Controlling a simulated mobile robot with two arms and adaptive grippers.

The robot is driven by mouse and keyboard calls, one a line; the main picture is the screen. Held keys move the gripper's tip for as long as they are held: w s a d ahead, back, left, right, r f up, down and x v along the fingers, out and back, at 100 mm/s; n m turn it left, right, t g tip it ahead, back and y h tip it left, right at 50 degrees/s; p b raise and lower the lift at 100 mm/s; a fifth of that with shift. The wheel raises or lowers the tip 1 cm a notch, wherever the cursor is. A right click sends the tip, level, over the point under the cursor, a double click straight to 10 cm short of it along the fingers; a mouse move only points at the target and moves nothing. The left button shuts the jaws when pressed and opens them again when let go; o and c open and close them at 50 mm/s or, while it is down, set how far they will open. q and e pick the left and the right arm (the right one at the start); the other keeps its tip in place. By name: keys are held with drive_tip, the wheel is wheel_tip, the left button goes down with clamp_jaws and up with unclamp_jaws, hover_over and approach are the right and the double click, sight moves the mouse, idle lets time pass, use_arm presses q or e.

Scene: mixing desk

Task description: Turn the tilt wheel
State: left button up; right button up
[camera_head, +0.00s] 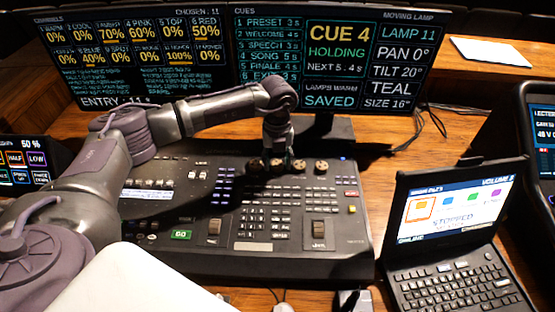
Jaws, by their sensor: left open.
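The dark control desk (345,235) fills the middle of the camera_head view. A row of several round brown-topped wheels runs along its upper part, with a left-end wheel (255,165) and a right-end wheel (321,166). Their labels are too small to read, so I cannot tell which one is the tilt wheel. My left gripper (281,155) points down over the middle of this row and partly hides the wheels there. It is open; I cannot tell whether its fingers touch a wheel. The right monitor (340,60) reads PAN 0° and TILT 20°. My right gripper is not in view.
My left arm crosses over the desk's left side. The channels monitor (130,55) stands behind it. A laptop (450,230) stands to the right, a small touch panel (30,160) at the left. White paper (490,50) lies at the back right. Bare wood shows right of the desk.

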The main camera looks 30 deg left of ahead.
sight(278, 164)
use_arm(q)
drive_tip(key=c, duration=0.9)
drive_tip(key=shift+o, duration=0.2)
drive_tip(key=shift+f+m+b, duration=0.15)
drive_tip(key=shift+m+b, duration=0.75)
drive_tip(key=shift+m, duration=0.1)
drive_tip(key=shift+r+m+b, duration=0.2)
drive_tip(key=shift+m+b, duration=0.2)
drive_tip(key=shift+m, duration=0.6)
drive_tip(key=o, duration=0.9)
drive_tip(key=shift+c, duration=0.2)
wheel_tip(278, 164, up, 12)
